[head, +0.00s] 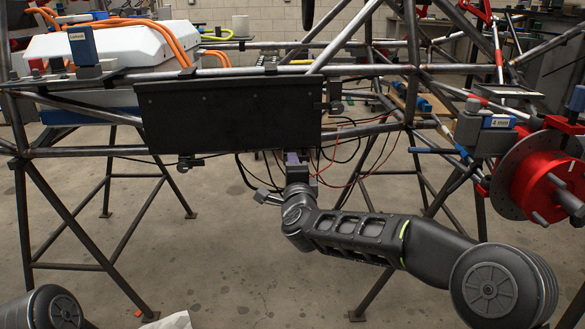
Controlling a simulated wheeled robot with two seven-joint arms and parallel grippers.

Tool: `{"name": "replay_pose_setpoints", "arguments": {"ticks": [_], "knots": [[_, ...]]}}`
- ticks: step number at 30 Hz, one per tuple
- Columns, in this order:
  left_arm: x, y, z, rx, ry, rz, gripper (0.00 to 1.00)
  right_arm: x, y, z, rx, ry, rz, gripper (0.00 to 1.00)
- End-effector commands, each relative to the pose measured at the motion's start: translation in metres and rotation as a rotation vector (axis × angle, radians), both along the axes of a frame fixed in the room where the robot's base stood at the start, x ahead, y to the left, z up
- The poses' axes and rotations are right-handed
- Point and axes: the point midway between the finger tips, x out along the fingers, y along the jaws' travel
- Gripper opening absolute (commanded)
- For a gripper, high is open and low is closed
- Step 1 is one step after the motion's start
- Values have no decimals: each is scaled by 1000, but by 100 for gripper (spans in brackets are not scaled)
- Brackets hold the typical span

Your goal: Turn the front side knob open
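A flat black panel (230,112) hangs on the near side of the tube chassis. A small dark knob-like fitting (189,162) sits below its lower left edge, and another small dark fitting (335,107) sits at its right edge. I cannot tell which is the task's knob. My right arm comes in from the lower right, and its gripper (294,160) points up at the panel's lower right edge. Its fingertips are small and partly hidden there, so their opening and any contact are unclear. My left gripper is out of view; only part of my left arm shows at the lower left.
Loose red and black wires (350,150) hang right of the gripper. A red brake hub (545,180) and a blue 4 mm tool block (497,122) are at the right. A white box with orange cables (120,45) is above. Floor below is mostly clear between stand legs.

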Motion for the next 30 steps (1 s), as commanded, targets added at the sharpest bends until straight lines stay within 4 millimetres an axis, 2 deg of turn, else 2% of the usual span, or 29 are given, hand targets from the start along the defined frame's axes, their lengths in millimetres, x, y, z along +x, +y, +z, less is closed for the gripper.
{"name": "replay_pose_setpoints", "arguments": {"ticks": [9,10,17,26,30], "knots": [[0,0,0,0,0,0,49,0,0,-1,3,2,-1,0],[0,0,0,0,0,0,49,0,0,-1,3,2,-1,30],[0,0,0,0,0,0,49,0,0,-1,2,1,-1,49],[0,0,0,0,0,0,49,-1,0,0,1,1,0,49],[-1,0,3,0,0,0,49,-11,0,2,0,0,-1,49]]}}
